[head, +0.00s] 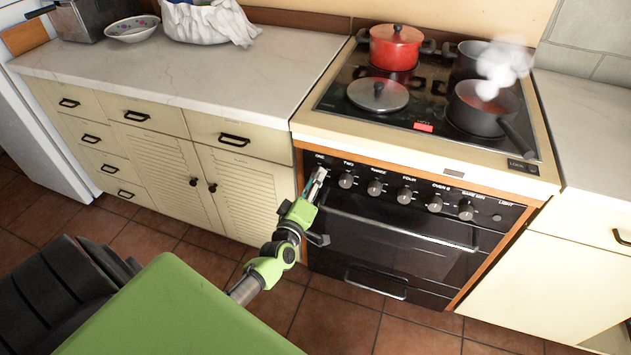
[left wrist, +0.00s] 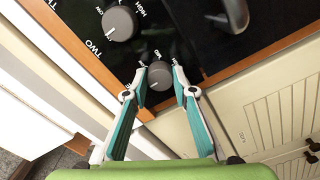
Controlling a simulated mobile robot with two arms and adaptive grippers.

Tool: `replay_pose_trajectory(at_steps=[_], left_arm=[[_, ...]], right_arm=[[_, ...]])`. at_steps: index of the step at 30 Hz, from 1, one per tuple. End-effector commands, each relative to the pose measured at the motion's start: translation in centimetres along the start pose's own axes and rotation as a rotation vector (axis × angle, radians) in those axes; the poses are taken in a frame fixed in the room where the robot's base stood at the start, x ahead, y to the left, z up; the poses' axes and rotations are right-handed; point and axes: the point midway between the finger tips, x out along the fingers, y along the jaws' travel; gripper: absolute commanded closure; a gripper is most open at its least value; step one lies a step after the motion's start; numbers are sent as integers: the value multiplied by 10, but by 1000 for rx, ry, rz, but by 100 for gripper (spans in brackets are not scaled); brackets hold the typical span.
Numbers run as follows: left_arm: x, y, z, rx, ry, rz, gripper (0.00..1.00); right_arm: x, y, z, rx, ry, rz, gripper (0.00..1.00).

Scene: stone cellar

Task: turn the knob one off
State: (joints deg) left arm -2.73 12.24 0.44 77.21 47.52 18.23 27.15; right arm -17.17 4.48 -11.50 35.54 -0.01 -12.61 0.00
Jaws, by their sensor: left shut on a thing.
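The stove's front panel (head: 455,201) has a row of round grey knobs under white labels, with "ONE" at the far left. Knob one (left wrist: 160,77) shows in the left wrist view between my left fingertips, with a small label by it too blurred to read surely. My left gripper (head: 317,180) reaches the left end of the panel and hides knob one in the head view. In the left wrist view my left gripper (left wrist: 160,70) is shut on knob one, a finger on each side. My right gripper is not in view.
Knob two (head: 346,181) is close beside; it also shows in the left wrist view (left wrist: 119,23). The oven door handle (head: 400,226) runs below the panel. On the hob stand a red pot (head: 395,47), a lid (head: 378,95) and a steaming saucepan (head: 482,108).

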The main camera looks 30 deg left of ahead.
Motion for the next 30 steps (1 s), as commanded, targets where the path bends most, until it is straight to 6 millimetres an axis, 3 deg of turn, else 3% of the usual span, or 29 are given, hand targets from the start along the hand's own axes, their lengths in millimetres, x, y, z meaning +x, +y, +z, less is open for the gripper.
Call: replay_pose_trajectory(at_steps=[12,13,14,15,25,30], left_arm=[[0,0,0,-7,-1,0,97],[0,0,0,-6,-1,0,67],[0,0,0,-6,-1,0,60],[0,0,0,-6,-1,0,58],[-2,0,0,-5,0,-1,58],[-19,-1,1,-5,-2,-2,58]], right_arm=[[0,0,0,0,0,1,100],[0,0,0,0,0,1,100],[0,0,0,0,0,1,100],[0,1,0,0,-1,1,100],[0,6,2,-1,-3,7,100],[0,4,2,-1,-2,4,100]])
